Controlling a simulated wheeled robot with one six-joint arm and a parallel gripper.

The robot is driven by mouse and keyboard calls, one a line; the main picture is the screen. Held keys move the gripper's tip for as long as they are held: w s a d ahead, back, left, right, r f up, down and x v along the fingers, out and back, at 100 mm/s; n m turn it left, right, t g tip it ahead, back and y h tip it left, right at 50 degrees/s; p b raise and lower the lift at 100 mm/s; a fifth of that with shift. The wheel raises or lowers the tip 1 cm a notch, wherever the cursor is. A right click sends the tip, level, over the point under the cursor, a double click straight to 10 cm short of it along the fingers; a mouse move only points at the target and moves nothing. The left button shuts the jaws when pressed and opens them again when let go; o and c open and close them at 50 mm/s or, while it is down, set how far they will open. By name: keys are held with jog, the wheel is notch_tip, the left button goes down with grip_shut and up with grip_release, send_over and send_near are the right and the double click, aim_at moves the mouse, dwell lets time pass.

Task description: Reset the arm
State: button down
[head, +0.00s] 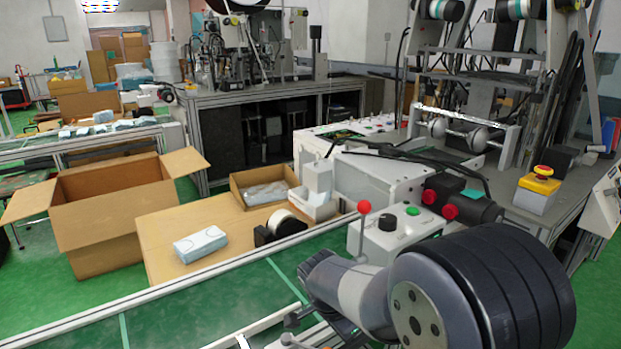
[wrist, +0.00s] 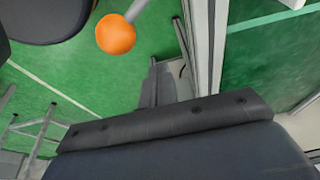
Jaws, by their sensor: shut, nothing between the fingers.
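My arm fills the lower right of the head view, with its thick dark joint nearest the camera and a lighter grey link reaching left over the green conveyor. My gripper (wrist: 153,75) shows in the wrist view as narrow dark fingers beyond the dark bolted bar. It is shut and holds nothing. Below it in that view is green surface. An orange ball on a grey rod (wrist: 116,34) is close by, up and to the left, apart from the fingers. I cannot make out the fingers clearly in the head view.
The green conveyor (head: 215,305) runs along the front. Behind it are a mask pack (head: 200,244), an open carton (head: 105,225) and a smaller box (head: 236,187). Machines stand at right.

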jog(key=shift+w+a+r+n+t+y+p, duration=0.15)
jog(key=shift+w+a+n+t+y+p, duration=0.15)
jog(key=shift+w+n+p, duration=0.75)
jog(key=shift+w+a+r+n+t+y+p, duration=0.25)
jog(key=shift+w+a+n+p, duration=0.35)
jog(key=shift+n, duration=0.9)
jog(key=shift+w+a+n+t+y+p, duration=0.2)
jog(key=shift+w+n+y+p, duration=0.15)
jog(key=shift+w+n+p, duration=0.7)
jog(key=shift+s, duration=0.3)
